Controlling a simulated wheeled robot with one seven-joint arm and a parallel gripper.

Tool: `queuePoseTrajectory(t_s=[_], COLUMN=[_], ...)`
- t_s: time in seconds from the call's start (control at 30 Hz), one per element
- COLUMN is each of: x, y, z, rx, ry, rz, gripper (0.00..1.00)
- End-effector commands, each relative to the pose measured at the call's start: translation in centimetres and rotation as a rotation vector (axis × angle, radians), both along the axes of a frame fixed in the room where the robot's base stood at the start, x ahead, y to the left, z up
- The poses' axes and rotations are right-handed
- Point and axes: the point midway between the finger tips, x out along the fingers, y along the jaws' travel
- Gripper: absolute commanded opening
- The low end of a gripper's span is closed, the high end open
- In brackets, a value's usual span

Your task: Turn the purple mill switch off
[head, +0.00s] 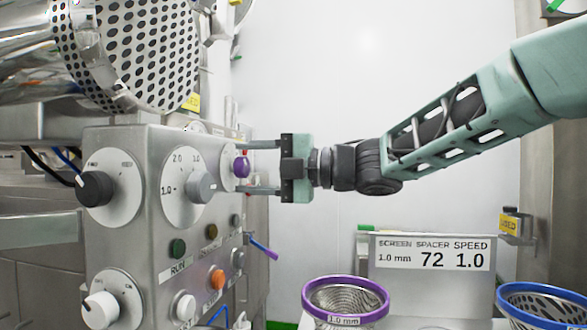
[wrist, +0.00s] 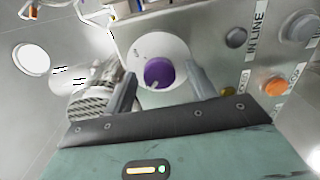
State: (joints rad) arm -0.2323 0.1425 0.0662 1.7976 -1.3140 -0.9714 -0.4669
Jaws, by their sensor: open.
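The purple mill switch (head: 242,167) is a round knob on a pale dial plate at the far right end of the steel control panel. My gripper (head: 252,168) comes from the right and is open, with one finger above and one below the knob. In the wrist view the purple switch (wrist: 158,73) sits between the two spread fingertips of my gripper (wrist: 166,82), with a gap on each side. The dial plate behind it carries small markings that I cannot read clearly.
A black knob (head: 95,188), a grey knob (head: 203,187) and several push buttons, including an orange one (head: 218,279), share the panel. A purple-rimmed screen (head: 345,284) and a blue-rimmed one (head: 545,290) stand lower right. A sign (head: 432,251) stands behind them.

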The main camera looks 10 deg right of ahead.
Motion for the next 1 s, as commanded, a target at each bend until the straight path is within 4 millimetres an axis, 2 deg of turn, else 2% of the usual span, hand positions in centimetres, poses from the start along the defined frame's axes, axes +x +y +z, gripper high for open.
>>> queuePoseTrajectory(t_s=[0.13,0.27,0.7,0.83,1.0], x=[-0.3,-1.0,-4.5,-5.2,-5.8], y=[-1.0,-3.1,-12.7,-14.7,-16.1], z=[0.0,0.0,-0.1,-0.1,0.0], rx=[0.0,0.0,-0.001,0.0,0.0], ry=[0.0,-0.001,-0.001,-0.001,-0.001], rz=[-0.003,-0.005,-0.005,-0.004,-0.002], gripper=[0.56,0.56,0.56,0.56,0.56])
